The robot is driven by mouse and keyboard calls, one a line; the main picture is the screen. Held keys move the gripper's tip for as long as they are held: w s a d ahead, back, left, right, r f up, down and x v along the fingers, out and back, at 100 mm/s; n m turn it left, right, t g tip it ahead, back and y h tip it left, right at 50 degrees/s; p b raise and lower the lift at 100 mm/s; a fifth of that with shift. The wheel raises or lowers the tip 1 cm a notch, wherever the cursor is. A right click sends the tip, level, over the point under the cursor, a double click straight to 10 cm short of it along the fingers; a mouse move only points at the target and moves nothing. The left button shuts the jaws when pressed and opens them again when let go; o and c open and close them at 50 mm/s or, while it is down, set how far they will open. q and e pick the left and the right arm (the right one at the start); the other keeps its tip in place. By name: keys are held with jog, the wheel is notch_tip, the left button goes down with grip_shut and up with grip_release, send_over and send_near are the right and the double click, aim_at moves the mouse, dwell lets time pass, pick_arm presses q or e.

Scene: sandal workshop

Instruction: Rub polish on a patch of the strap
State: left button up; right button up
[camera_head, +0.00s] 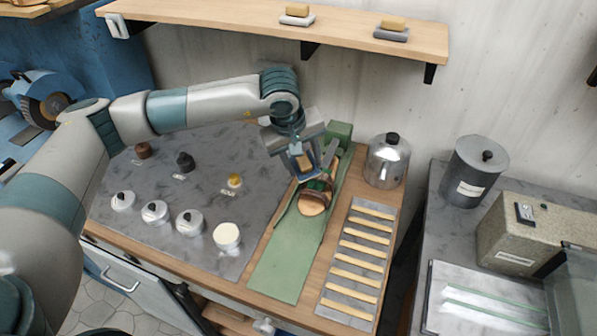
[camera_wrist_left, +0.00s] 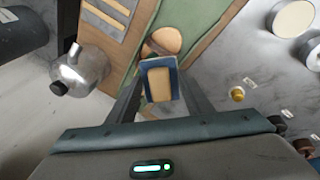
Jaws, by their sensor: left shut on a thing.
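My left gripper (camera_head: 304,160) is shut on a small tan block with a dark blue border (camera_wrist_left: 158,84). It holds the block just above and left of the sandal. The sandal (camera_head: 312,206) has a tan sole and lies on a green stand (camera_head: 278,268). Its brown strap (camera_head: 321,188) arches over the sole and is partly hidden by the gripper and block. In the wrist view the rounded sole end (camera_wrist_left: 167,40) shows beyond the block. I cannot tell whether the block touches the strap. My right gripper is not in view.
An open tin with pale contents (camera_head: 227,236) and several lidded tins stand on the grey slab (camera_head: 180,218). A yellow-topped piece (camera_head: 235,181) is behind them. A metal pot (camera_head: 387,162) and slatted rack (camera_head: 357,262) stand right of the stand. A shelf (camera_head: 350,36) hangs above.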

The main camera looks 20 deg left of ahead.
aim_at(305, 161)
pick_arm(q)
jog(key=shift+w+a+r+n, duration=0.1)
jog(key=shift+w+r+n, duration=0.2)
jog(key=shift+w, duration=0.3)
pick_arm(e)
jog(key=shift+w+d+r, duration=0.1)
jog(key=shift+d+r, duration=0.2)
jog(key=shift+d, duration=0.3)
pick_arm(q)
jog(key=shift+f, duration=0.2)
jog(key=shift+x, duration=1.45)
jog(key=shift+w+a+f, duration=0.2)
jog(key=shift+w+f, duration=0.4)
jog(key=shift+f, duration=0.25)
jog(key=shift+w+f, duration=0.2)
jog(key=shift+f, duration=0.2)
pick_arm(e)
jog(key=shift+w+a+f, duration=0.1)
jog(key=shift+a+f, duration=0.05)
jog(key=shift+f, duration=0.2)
pick_arm(q)
jog(key=shift+w+f+b, duration=0.15)
jog(key=shift+f+b, duration=0.15)
jog(key=shift+b, duration=0.4)
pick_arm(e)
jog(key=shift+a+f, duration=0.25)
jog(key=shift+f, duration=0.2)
